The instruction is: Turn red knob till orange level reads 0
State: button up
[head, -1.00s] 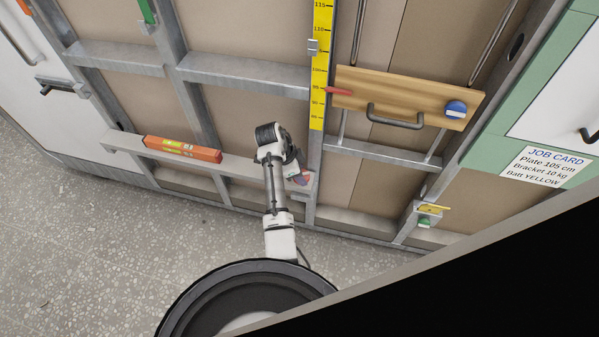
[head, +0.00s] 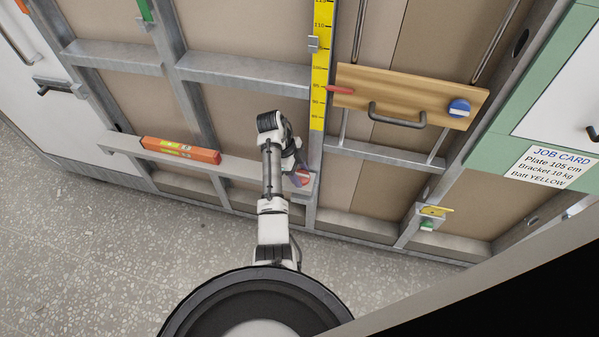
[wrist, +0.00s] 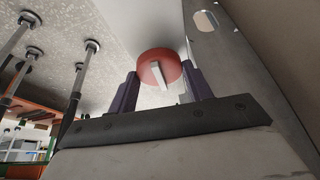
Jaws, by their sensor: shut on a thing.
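The red knob (wrist: 153,60) with a pale pointer bar sits between the two dark purple fingers of my gripper (wrist: 161,84) in the wrist view. My gripper is shut on the knob. In the head view, my gripper (head: 297,172) is at the right end of the metal ledge, and the red knob (head: 304,180) shows partly behind it. The orange level (head: 180,150) lies along the left part of the same ledge, sloping down to the right in the picture. Its reading is too small to make out.
A wooden plate (head: 405,95) with a handle and blue knob (head: 459,107) is on the upper right. A yellow scale (head: 321,70) runs beside it. A job card (head: 550,167) is at the far right. Speckled floor (head: 80,240) is clear at the left.

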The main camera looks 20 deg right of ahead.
jog(key=shift+s+f, duration=0.2)
jog(key=shift+f, duration=0.05)
jog(key=o, duration=0.8)
jog(key=shift+o, duration=0.8)
jog(key=shift+w, duration=0.1)
jog(key=shift+r, duration=0.1)
jog(key=shift+w+r, duration=0.15)
jog(key=shift+w, duration=0.05)
jog(key=shift+d+r, duration=0.1)
